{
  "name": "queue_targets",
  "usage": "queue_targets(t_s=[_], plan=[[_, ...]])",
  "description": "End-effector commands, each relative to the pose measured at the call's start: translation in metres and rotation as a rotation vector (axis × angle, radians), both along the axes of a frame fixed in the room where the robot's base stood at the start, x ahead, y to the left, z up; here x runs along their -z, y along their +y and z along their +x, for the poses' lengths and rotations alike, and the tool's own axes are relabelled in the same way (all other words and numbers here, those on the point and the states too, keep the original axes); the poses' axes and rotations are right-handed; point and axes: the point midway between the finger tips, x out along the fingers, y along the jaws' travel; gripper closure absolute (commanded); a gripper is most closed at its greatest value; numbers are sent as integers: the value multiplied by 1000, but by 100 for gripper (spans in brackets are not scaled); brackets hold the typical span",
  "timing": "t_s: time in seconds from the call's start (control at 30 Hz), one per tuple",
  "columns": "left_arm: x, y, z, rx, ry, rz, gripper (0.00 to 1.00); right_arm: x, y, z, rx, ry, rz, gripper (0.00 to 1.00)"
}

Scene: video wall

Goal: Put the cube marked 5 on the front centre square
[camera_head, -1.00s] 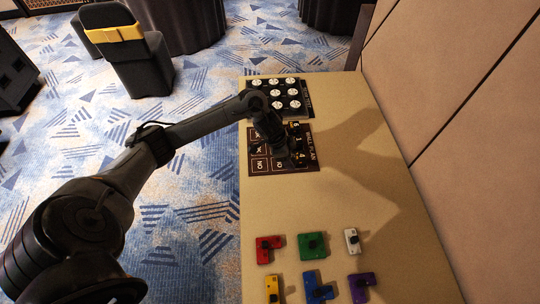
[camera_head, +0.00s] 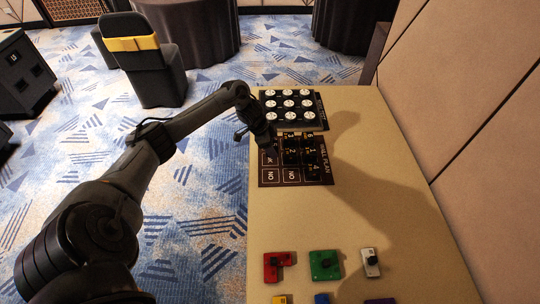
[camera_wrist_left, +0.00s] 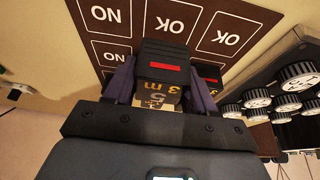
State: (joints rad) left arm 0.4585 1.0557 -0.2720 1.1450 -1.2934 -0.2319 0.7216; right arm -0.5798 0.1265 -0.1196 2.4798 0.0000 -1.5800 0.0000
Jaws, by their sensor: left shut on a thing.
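My left gripper (camera_head: 262,143) is at the left edge of the dark wall plan board (camera_head: 280,167). In the left wrist view its fingers (camera_wrist_left: 160,82) are shut on the sides of a black cube (camera_wrist_left: 163,55) with a red stripe, held above the board. Gold figures show below it, partly hidden; one looks like a 5. In the head view, dark cubes marked 3, 6, 2, 1 and 4 stand on the board (camera_head: 303,150). Bare squares lettered NO and OK show in the left wrist view. My right gripper is out of view.
A black tray with white round pieces (camera_head: 290,104) stands behind the board. Red (camera_head: 276,267), green (camera_head: 324,265) and white (camera_head: 371,262) pieces lie at the near end of the table (camera_head: 350,220). The table between them and the board is clear.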

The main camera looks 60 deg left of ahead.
Motion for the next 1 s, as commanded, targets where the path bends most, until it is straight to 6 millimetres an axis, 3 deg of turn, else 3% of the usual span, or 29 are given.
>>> queue_targets(t_s=[0.27,0.57,0.97,1.0], plan=[[10,8,-4,0,0,1,76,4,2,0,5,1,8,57],[44,8,-4,-1,0,0,76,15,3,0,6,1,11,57],[47,8,-4,-1,-1,2,76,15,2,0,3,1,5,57],[48,8,-4,0,-1,2,43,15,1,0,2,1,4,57]])
